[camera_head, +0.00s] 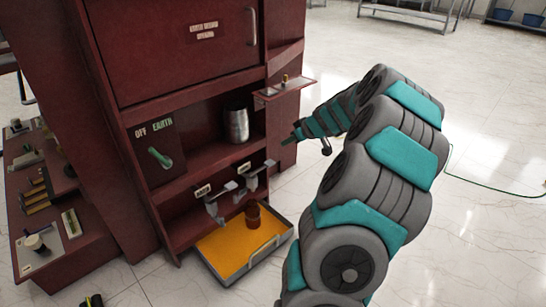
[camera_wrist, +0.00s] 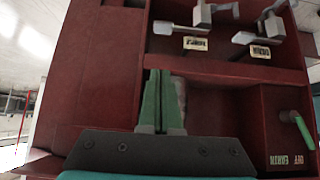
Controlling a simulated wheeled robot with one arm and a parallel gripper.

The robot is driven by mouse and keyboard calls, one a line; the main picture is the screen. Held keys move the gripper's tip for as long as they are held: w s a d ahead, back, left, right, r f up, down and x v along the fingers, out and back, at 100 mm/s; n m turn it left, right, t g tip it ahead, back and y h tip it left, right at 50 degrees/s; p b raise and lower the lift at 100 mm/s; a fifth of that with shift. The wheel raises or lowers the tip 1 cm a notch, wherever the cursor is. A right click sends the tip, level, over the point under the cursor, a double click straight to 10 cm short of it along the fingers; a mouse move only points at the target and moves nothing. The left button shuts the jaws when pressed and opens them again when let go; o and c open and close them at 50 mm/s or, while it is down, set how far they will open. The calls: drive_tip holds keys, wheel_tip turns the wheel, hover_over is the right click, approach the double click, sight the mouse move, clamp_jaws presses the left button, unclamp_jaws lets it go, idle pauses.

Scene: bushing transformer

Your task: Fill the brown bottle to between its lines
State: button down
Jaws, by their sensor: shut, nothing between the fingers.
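The brown bottle (camera_head: 253,215) appears as a small brown cylinder standing in the tray, below the right-hand tap. Its lines and its fill level are too small to make out. Two grey lever taps stick out of the red cabinet: the left tap (camera_head: 216,206) and the right tap (camera_head: 258,176). Both taps show in the wrist view, at the top (camera_wrist: 206,16) and top right (camera_wrist: 264,24). My gripper (camera_head: 291,138) is in front of the cabinet's right side, above and right of the taps. Its green fingers are shut together and empty in the wrist view (camera_wrist: 161,98).
A grey tray (camera_head: 262,256) with an orange bottom lies under the taps. A metal cup (camera_head: 238,125) stands on the shelf left of my gripper. A green lever (camera_head: 160,157) is under OFF and EARTH labels. A small ledge (camera_head: 285,90) juts out above my gripper. Floor to the right is clear.

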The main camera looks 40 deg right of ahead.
hover_over(268, 161)
drive_tip(key=s, duration=0.3)
wheel_tip(268, 161, down, 7)
drive_tip(key=shift+w+d+f, duration=0.1)
drive_tip(key=shift+f, duration=0.95)
drive_tip(key=shift+w+d+f, duration=0.1)
drive_tip(key=shift+f, duration=0.95)
